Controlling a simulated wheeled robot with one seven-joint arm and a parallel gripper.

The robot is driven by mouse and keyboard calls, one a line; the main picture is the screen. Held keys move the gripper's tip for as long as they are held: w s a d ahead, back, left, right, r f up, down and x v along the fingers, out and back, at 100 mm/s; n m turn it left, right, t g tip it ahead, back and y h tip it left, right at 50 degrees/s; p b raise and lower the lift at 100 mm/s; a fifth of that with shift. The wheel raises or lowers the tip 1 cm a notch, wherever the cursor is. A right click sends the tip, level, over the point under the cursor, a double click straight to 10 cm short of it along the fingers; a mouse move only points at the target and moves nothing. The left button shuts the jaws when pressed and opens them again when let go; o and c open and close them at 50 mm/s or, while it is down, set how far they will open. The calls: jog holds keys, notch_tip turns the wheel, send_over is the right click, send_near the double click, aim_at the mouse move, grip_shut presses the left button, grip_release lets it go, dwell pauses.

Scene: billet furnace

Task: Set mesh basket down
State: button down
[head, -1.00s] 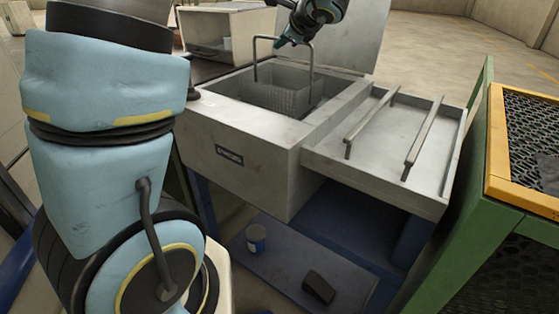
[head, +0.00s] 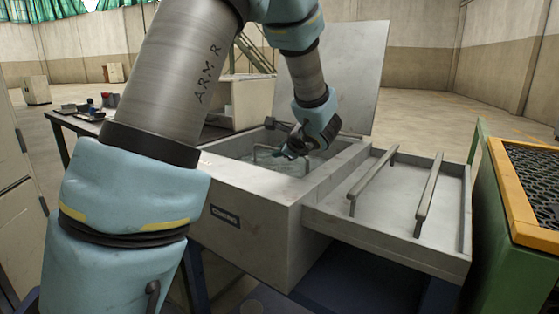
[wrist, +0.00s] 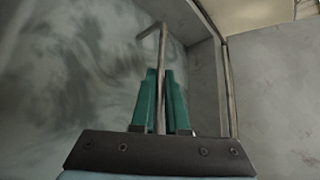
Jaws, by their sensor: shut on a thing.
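My gripper (head: 292,154) is down at the opening of the grey metal tank (head: 245,225). In the wrist view, its green fingers (wrist: 160,78) are shut on the thin bar of the mesh basket's handle (wrist: 161,45). In the head view, the handle (head: 256,156) shows low in the opening, around the tank's rim height. I cannot make out the basket's mesh body, which is down inside the tank. I cannot tell whether it rests on the tank's floor. A grey-blue, mottled surface, perhaps liquid, shows inside.
The tank's lid (head: 345,75) stands open behind. A shallow tray (head: 385,205) with two raised rails (head: 428,195) adjoins the tank's right side. A green stand with an orange-edged mesh top (head: 505,190) is further right. A dark table (head: 90,125) with small items is at left.

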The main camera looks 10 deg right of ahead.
jog(key=shift+f, duration=0.85)
jog(key=shift+f, duration=0.15)
jog(key=c, duration=0.9)
grip_release()
notch_tip(320, 180, up, 6)
send_over(307, 162)
jog(key=s+a, duration=0.3)
jog(key=a, duration=0.1)
jog(key=shift+s+d, duration=0.1)
jog(key=shift+d, duration=0.15)
